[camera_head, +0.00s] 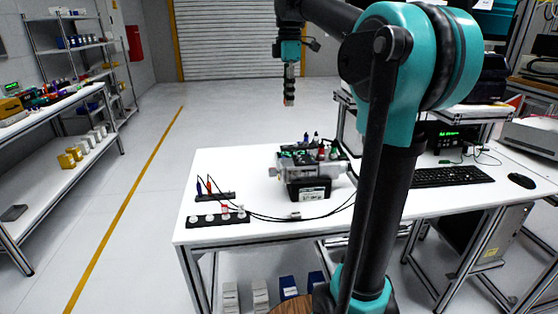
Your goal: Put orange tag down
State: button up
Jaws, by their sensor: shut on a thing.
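My gripper (289,101) hangs pointing down in the air behind and above the white table, well apart from its top. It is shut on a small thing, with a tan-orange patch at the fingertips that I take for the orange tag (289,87). Its shape is too small to make out, and the fingers hide part of it. The servo device (309,165), a grey and black unit, stands on the table below and to the right. Thin upright pieces with orange and dark colours stand in a black holder (215,197) at the table's left.
A black strip with several white round pieces (218,218) lies near the table's front left edge. Black cables (290,218) run across the table. A keyboard (452,177) and mouse (521,181) lie to the right. The table's back left (225,163) is bare. My arm hides part of the table.

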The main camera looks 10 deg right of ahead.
aim_at(287, 162)
jog(key=shift+w+a+f, duration=0.1)
jog(key=shift+n, duration=0.3)
notch_tip(287, 162, down, 20)
jog(key=shift+r, duration=0.25)
jog(key=o, duration=0.8)
jog(key=shift+f, duration=0.1)
notch_tip(287, 162, up, 12)
jog(key=shift+r, duration=0.15)
dwell(0.3)
